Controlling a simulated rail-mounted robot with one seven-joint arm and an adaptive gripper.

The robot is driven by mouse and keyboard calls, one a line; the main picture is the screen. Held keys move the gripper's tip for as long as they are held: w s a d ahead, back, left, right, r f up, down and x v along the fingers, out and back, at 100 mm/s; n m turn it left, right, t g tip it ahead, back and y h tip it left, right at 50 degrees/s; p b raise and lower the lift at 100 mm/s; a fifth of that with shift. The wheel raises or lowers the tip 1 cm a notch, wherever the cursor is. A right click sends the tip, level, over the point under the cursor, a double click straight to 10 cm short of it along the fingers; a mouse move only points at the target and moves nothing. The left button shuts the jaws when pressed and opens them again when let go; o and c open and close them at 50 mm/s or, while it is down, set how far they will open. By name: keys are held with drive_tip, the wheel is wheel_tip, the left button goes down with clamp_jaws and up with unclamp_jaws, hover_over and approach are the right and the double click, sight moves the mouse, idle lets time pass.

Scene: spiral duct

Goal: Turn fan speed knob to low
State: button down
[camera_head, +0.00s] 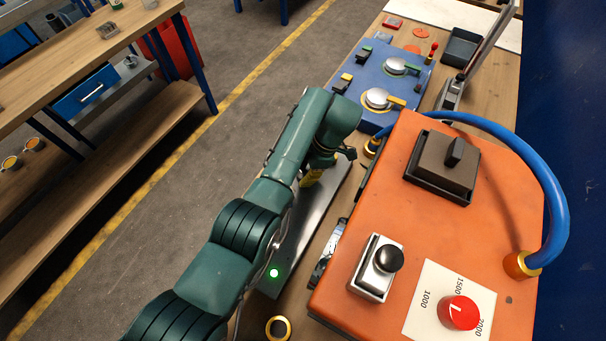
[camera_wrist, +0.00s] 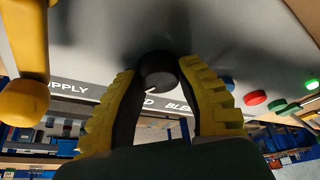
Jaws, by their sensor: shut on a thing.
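The fan speed knob, taken to be the small round black knob (camera_wrist: 157,68) with a white pointer line, sits on a grey panel (camera_wrist: 110,25) in the wrist view. My gripper (camera_wrist: 159,82) has its yellow, dark-padded fingers on either side of this knob and is shut on it. The pointer line faces down and left in the picture. The lettering near the knob is partly hidden by my fingers; "SUPPLY" shows to the left. In the head view my gripper (camera_head: 313,174) is at the grey panel (camera_head: 295,235), and the knob is hidden.
A yellow lever (camera_wrist: 22,100) stands left of my fingers, and green and red buttons (camera_wrist: 254,98) lie to the right. An orange box (camera_head: 400,200) with a red dial (camera_head: 459,312) and blue hose (camera_head: 553,190) is close right of my arm. A blue panel (camera_head: 385,85) lies beyond.

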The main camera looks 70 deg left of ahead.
drive_tip(key=shift+f, duration=0.25)
drive_tip(key=c, duration=0.7)
unclamp_jaws()
drive_tip(key=shift+r, duration=0.1)
drive_tip(key=shift+o, duration=0.2)
drive_tip(key=shift+r, duration=0.1)
drive_tip(key=v, duration=1.2)
